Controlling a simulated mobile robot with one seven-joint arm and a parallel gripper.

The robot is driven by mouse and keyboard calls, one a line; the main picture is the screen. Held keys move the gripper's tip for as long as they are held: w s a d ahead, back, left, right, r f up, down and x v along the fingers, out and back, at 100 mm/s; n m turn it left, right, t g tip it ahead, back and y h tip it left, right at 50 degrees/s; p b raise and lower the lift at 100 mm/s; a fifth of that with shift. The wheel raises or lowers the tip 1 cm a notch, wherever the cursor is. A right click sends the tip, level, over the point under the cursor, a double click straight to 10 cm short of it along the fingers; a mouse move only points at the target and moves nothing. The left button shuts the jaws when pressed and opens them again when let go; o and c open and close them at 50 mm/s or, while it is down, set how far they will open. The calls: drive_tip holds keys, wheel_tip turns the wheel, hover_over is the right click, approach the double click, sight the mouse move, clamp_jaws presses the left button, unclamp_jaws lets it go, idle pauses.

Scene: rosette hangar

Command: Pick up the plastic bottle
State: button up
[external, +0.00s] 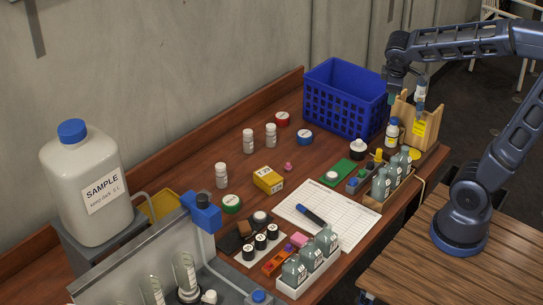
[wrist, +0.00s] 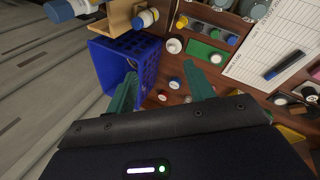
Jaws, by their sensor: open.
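Several bottles are in view, and I cannot tell which one the task means. A small white bottle with a blue cap and yellow label (external: 392,132) stands beside a wooden holder (external: 431,130); a blue-capped bottle (wrist: 145,19) shows by the holder in the wrist view. White capped bottles (external: 248,141) stand mid-desk. A large white SAMPLE jug with a blue cap (external: 85,185) stands at the left. My gripper (external: 404,98) is above the desk's far right end, near the holder. Its green fingers (wrist: 162,78) are spread, with nothing between them.
A blue basket (external: 345,98) stands close to the left of my gripper. Racks of grey bottles (external: 384,185), a yellow box (external: 268,179) and a paper sheet (external: 335,222) with a marker occupy the desk. A wall runs behind it. Some desk between the white bottles and basket is clear.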

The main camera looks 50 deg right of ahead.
drive_tip(key=w+d+f+n+h, duration=0.25)
drive_tip(key=w+n, duration=0.25)
drive_tip(key=w, duration=0.6)
drive_tip(key=n+t+h, duration=0.4)
drive_tip(key=n+t, duration=0.4)
drive_tip(key=n, duration=0.9)
hover_over(271, 129)
drive_tip(key=f, duration=1.8)
drive_tip(key=shift+d+f, duration=0.25)
drive_tip(key=shift+d, duration=0.15)
drive_tip(key=shift+w+a+f+t, duration=0.2)
drive_tip(key=shift+w+f+t, duration=0.1)
drive_tip(key=shift+f, duration=0.2)
drive_tip(key=shift+s+f, duration=0.1)
drive_tip(key=shift+f, duration=2)
wheel_tip(271, 129, down, 2)
drive_tip(key=shift+f, duration=0.2)
drive_tip(key=shift+x, duration=1.2)
drive_tip(key=shift+w+d, duration=0.2)
drive_tip(key=c, duration=0.9)
drive_tip(key=shift+r, duration=0.1)
drive_tip(key=shift+c, duration=0.2)
